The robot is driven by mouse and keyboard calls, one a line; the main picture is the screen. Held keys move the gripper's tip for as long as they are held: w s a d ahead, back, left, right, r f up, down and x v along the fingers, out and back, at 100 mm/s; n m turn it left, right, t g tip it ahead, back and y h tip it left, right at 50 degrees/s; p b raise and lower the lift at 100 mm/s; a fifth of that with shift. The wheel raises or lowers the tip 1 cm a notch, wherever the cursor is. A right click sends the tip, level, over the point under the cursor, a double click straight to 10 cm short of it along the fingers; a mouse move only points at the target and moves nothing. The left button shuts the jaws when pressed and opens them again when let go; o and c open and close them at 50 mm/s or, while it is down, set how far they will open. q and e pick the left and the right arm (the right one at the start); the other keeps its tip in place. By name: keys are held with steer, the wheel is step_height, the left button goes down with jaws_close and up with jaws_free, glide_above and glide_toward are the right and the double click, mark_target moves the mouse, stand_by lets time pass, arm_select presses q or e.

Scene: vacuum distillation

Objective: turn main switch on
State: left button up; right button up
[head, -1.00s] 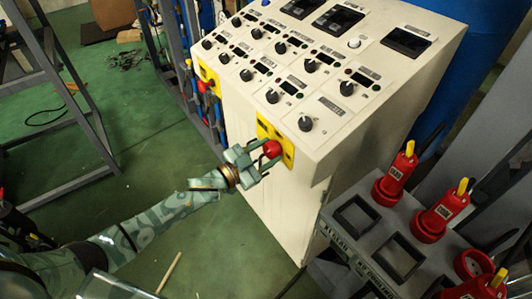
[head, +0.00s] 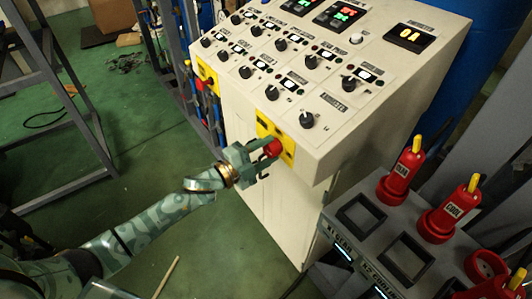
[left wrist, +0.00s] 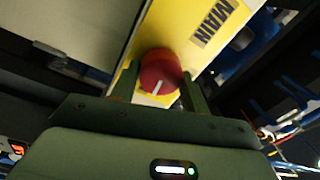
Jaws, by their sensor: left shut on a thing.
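My right gripper is not in view.
Several black knobs (head: 307,120) cover the sloped panel top. A second red knob (head: 200,85) on yellow sits further left on the cabinet. Red devices with yellow tops (head: 400,172) stand at the right. Green floor (head: 130,190) at the left is mostly clear.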

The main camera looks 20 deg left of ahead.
arm_select(q)
steer(key=shift+f+m, duration=0.1)
steer(key=shift+m, duration=0.5)
steer(key=o, duration=1)
steer(key=shift+s+a, duration=0.1)
steer(key=b+v, duration=0.1)
steer(key=v, duration=1.5)
steer(key=shift+s+f+b, duration=0.1)
steer(key=shift+b, duration=0.25)
